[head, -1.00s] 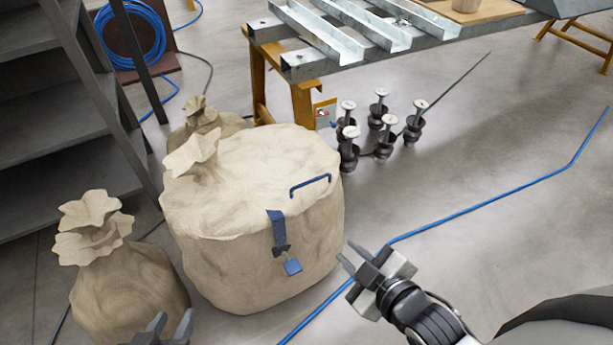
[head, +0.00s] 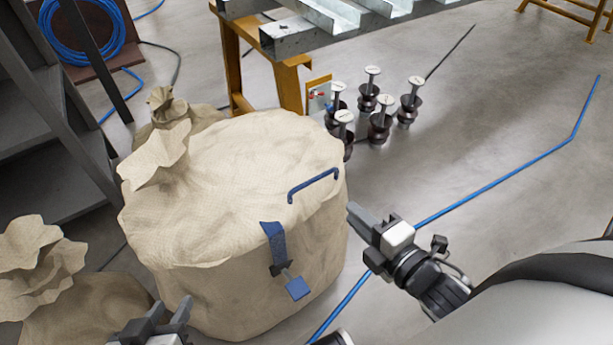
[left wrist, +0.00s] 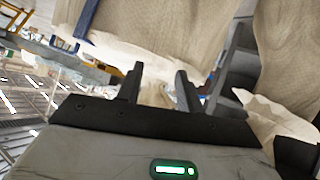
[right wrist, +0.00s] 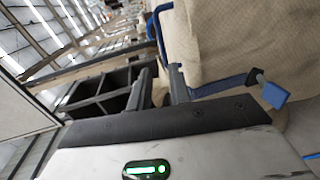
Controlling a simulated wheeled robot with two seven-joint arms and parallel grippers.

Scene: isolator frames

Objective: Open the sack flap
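The large beige sack (head: 225,245) stands in the middle of the head view, with a gathered neck at its upper left. Its flat top, the flap (head: 235,160), lies down and carries a blue handle (head: 314,184) near the right edge. A blue strap (head: 274,243) runs over the front edge through a dark buckle to a blue tab (head: 297,288). My right gripper (head: 362,222) is just right of the sack, apart from the handle; its fingers look parted in the right wrist view (right wrist: 162,85). My left gripper (head: 165,318) is open and empty at the sack's lower front left.
A smaller tied sack (head: 70,300) stands at the lower left and another (head: 175,112) behind. A grey shelf (head: 50,150) is at left. A blue hose (head: 480,185) crosses otherwise open floor at right.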

